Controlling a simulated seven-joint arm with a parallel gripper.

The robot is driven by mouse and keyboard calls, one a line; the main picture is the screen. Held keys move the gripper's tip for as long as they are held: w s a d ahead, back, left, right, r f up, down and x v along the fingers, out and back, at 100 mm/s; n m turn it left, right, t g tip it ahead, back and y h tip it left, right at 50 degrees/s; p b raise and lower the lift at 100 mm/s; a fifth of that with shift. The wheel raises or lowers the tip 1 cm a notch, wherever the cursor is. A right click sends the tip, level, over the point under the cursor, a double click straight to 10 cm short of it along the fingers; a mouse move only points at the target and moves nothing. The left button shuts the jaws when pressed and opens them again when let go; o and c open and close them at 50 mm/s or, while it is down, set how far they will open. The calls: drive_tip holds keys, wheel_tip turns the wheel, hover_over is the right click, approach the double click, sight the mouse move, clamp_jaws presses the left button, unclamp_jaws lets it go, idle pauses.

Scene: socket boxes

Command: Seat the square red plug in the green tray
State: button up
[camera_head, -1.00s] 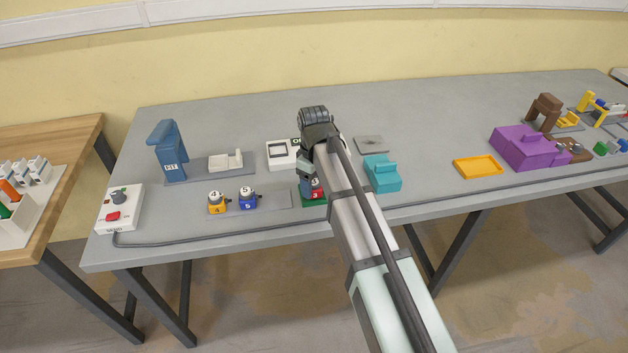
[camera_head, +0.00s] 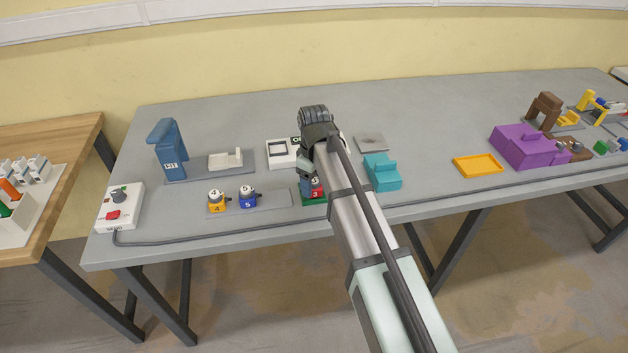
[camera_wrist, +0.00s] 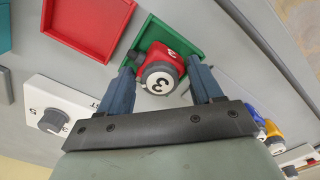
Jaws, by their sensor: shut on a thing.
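The red plug (camera_wrist: 164,62), with a white round top marked 3, sits between the two blue fingers of my gripper (camera_wrist: 163,76) in the wrist view. My gripper is shut on it. The green tray (camera_wrist: 150,32) lies directly below the plug, and its rim shows around it. I cannot tell whether the plug rests fully on the tray floor. In the head view my arm hides much of this spot. Part of the red plug (camera_head: 317,188) and the green tray edge (camera_head: 312,202) show beside my gripper.
A red tray (camera_wrist: 85,25) lies beside the green one in the wrist view. In the head view, yellow (camera_head: 217,202) and blue (camera_head: 248,198) plugs stand left, a teal block (camera_head: 382,172) right. A white device (camera_head: 282,153) is behind. A cable runs along the front edge.

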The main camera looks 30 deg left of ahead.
drive_tip(key=o, duration=1.2)
drive_tip(key=shift+o, duration=0.7)
drive_tip(key=shift+r, duration=0.2)
drive_tip(key=shift+r, duration=3.3)
